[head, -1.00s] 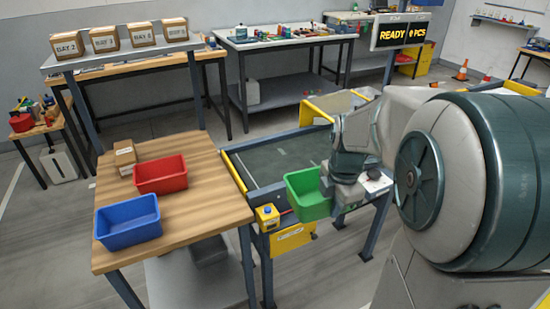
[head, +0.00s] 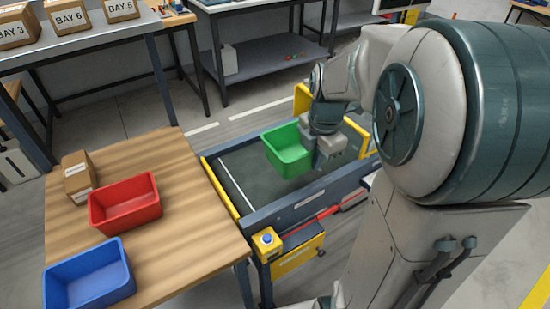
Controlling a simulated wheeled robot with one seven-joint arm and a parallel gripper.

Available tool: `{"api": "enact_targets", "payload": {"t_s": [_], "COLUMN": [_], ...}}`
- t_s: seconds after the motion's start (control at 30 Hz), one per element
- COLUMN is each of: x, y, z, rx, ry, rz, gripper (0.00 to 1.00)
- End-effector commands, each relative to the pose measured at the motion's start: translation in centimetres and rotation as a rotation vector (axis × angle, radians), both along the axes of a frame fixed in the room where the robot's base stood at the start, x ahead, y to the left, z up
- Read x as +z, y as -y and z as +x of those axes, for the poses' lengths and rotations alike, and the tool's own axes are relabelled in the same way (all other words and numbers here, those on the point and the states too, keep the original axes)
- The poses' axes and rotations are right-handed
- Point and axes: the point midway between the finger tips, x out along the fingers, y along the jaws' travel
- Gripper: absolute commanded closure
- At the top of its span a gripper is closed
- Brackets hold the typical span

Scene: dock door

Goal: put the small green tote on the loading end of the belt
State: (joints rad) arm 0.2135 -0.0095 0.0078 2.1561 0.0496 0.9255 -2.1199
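The small green tote (head: 284,158) is at my gripper (head: 318,150), over the dark surface of the belt (head: 240,175). The gripper is at the tote's right side; its fingers are mostly hidden, but the tote moves with it. I cannot tell whether the tote's base touches the belt or hangs just above it. A white line crosses the belt at its left end, to the left of the tote.
A wooden table (head: 170,235) stands left of the belt with a red tote (head: 125,203), a blue tote (head: 90,275) and a cardboard box (head: 78,178). A yellow control box with a blue button (head: 266,240) is at the belt's near corner. Yellow guards edge the belt.

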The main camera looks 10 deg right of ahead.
Motion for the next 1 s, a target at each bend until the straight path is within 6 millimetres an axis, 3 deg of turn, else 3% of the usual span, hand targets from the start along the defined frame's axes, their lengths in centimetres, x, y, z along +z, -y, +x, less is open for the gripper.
{"api": "enact_targets", "payload": {"t_s": [0.3, 0.5, 0.67, 0.9, 1.0], "x": [-4.2, -5.9, -6.6, -9.9, -10.4], "y": [-4.3, -6.1, -6.4, -6.4, -6.4], "z": [5.4, 7.8, 8.5, 8.4, 8.4], "rx": [0.008, 0.004, 0.0, -0.001, 0.0], "ry": [-0.005, -0.001, 0.0, -0.003, -0.001], "rz": [0.001, 0.001, 0.001, 0.0, 0.001], "gripper": [1.0, 1.0, 1.0, 1.0, 1.0]}}
